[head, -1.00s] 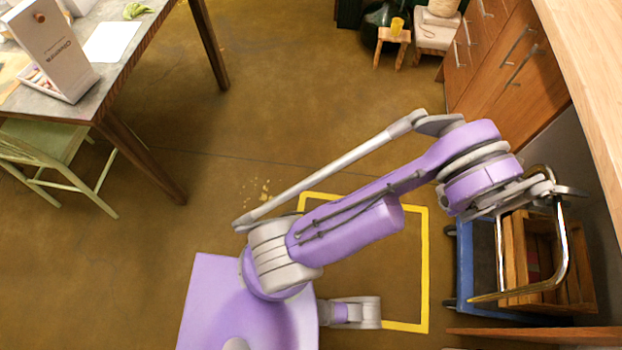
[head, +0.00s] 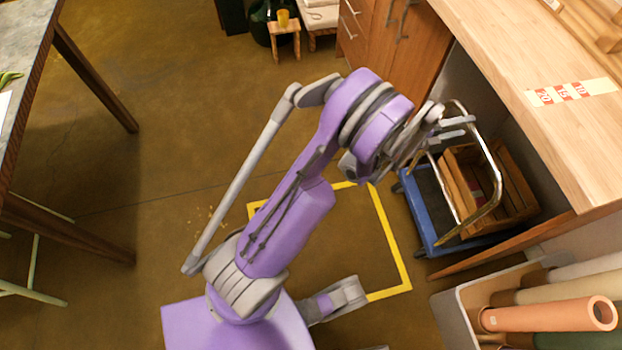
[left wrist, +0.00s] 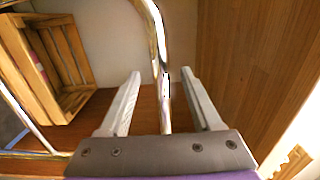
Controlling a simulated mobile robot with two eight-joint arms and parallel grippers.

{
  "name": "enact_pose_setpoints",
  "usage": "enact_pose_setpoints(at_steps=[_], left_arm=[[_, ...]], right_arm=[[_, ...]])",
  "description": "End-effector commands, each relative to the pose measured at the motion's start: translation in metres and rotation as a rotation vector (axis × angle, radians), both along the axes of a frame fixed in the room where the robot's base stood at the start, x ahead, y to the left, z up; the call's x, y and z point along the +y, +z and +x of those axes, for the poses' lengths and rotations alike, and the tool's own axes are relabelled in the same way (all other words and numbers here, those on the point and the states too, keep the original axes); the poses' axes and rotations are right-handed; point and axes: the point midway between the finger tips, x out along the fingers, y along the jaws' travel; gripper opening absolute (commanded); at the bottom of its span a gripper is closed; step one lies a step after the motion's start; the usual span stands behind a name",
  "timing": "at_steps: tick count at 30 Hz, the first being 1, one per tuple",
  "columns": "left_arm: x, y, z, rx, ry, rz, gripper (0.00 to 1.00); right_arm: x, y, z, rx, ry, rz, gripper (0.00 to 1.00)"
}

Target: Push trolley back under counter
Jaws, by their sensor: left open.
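The trolley has a blue deck (head: 422,208) and a bent chrome handle (head: 493,172). It stands at the right of the head view, in the opening beneath the wooden counter (head: 560,125). A slatted wooden crate (head: 515,190) sits on its deck. My left gripper (head: 452,124) is at the upper part of the handle. In the left wrist view, the open fingers (left wrist: 160,85) stand on either side of the chrome tube (left wrist: 158,40), with a gap showing on both sides. The crate (left wrist: 72,95) shows at the left there. My right gripper is not in view.
A yellow floor outline (head: 393,240) lies left of the trolley on clear floor. A bin of rolled material (head: 550,315) stands at the lower right, near a wooden panel edge (head: 500,247). A table (head: 30,60) stands at the left. Small stools (head: 284,40) are at the back.

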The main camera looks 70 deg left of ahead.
Motion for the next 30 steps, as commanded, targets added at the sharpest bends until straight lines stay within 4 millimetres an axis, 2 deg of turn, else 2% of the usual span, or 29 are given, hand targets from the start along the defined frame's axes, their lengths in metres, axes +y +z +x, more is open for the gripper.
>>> enact_pose_setpoints(at_steps=[3, 9, 22, 26, 30], left_arm=[[0.002, -0.001, -0.019, 0.0, 0.003, 0.001, 0.65], [0.004, 0.0, -0.041, 0.0, 0.002, 0.0, 0.65], [0.003, 0.002, -0.043, 0.0, 0.006, -0.007, 0.65], [0.001, 0.021, -0.039, -0.002, 0.065, -0.079, 0.65], [-0.005, 0.053, -0.039, 0.018, 0.211, -0.272, 0.65]], right_arm=[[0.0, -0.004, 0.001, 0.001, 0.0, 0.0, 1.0], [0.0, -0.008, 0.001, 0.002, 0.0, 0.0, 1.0], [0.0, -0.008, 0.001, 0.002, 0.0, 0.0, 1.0], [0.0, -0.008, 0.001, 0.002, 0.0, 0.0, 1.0], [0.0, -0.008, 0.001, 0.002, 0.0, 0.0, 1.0]])
